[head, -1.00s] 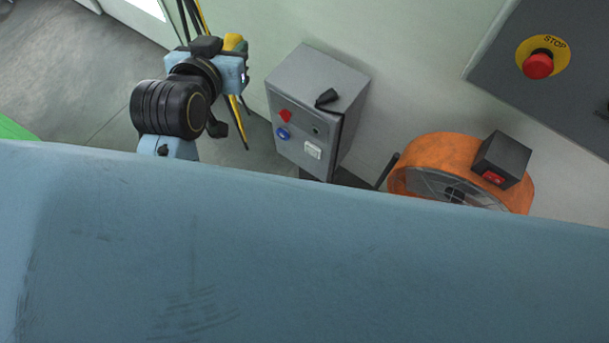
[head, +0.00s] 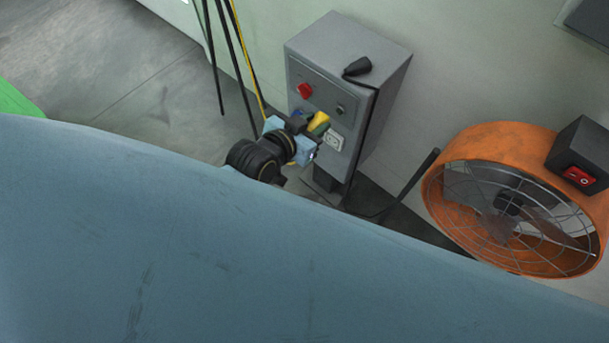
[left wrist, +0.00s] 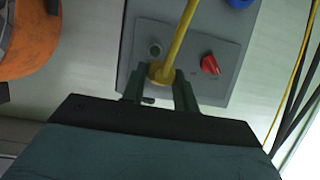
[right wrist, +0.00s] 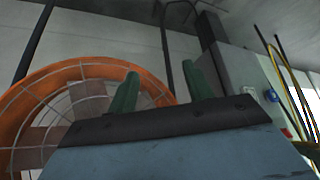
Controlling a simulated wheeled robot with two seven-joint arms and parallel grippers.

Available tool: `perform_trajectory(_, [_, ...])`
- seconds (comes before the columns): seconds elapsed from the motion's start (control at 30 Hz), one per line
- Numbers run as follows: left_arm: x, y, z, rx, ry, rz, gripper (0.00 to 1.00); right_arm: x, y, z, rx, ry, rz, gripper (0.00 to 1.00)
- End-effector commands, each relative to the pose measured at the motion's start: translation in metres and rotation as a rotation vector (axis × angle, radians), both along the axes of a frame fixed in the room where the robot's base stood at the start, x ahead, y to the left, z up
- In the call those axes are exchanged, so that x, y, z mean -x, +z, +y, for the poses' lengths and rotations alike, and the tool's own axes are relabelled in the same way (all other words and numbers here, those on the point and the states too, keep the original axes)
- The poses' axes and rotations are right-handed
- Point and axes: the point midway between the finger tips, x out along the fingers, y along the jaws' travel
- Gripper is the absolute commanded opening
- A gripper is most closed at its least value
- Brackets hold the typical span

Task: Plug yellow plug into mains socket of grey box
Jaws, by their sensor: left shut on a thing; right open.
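The yellow plug (head: 319,120) is held in my left gripper (head: 316,131), just in front of the front panel of the grey box (head: 340,45). The white mains socket (head: 335,141) shows just right of and below the plug, apart from it in the picture. In the left wrist view the green fingers (left wrist: 160,88) are shut on the yellow plug (left wrist: 162,73), and its yellow cable runs upward. The plug's front end is hidden there. My right gripper (right wrist: 160,90) is open and empty; the white socket (right wrist: 250,91) shows to its right.
A red switch (head: 304,91) and a partly hidden blue socket (head: 297,112) are on the panel. A black plug (head: 357,66) lies on the box top, its cable hanging down the side. An orange fan (head: 515,200) stands right of the box. Dark cables hang at left.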

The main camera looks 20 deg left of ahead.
Motion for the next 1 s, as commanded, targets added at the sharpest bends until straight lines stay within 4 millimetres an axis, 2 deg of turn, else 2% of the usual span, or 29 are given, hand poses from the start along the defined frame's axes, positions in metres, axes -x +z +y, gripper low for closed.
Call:
perform_trajectory(0.03, [0.003, -0.034, 0.001, -0.001, -0.010, 0.008, 0.06, -0.006, 0.004, 0.001, -0.006, 0.000, -0.033, 0.51])
perform_trajectory(0.1, [0.008, -0.064, 0.001, -0.002, -0.022, 0.013, 0.06, -0.011, 0.023, 0.002, -0.014, 0.000, -0.069, 0.51])
perform_trajectory(0.2, [0.014, -0.101, 0.004, -0.001, -0.032, 0.020, 0.06, -0.012, 0.048, 0.003, -0.022, 0.000, -0.115, 0.51])
perform_trajectory(0.3, [0.019, -0.129, 0.006, 0.001, -0.040, 0.026, 0.06, -0.011, 0.070, 0.003, -0.029, 0.000, -0.151, 0.51])
perform_trajectory(0.4, [0.023, -0.147, 0.009, 0.001, -0.042, 0.030, 0.06, -0.008, 0.085, 0.003, -0.033, 0.000, -0.175, 0.51])
perform_trajectory(0.6, [0.026, -0.158, 0.011, 0.002, -0.043, 0.031, 0.06, -0.006, 0.098, 0.002, -0.037, 0.001, -0.193, 0.51])
perform_trajectory(1.0, [0.026, -0.156, 0.011, 0.002, -0.043, 0.031, 0.06, -0.004, 0.098, 0.002, -0.034, -0.001, -0.179, 0.51])
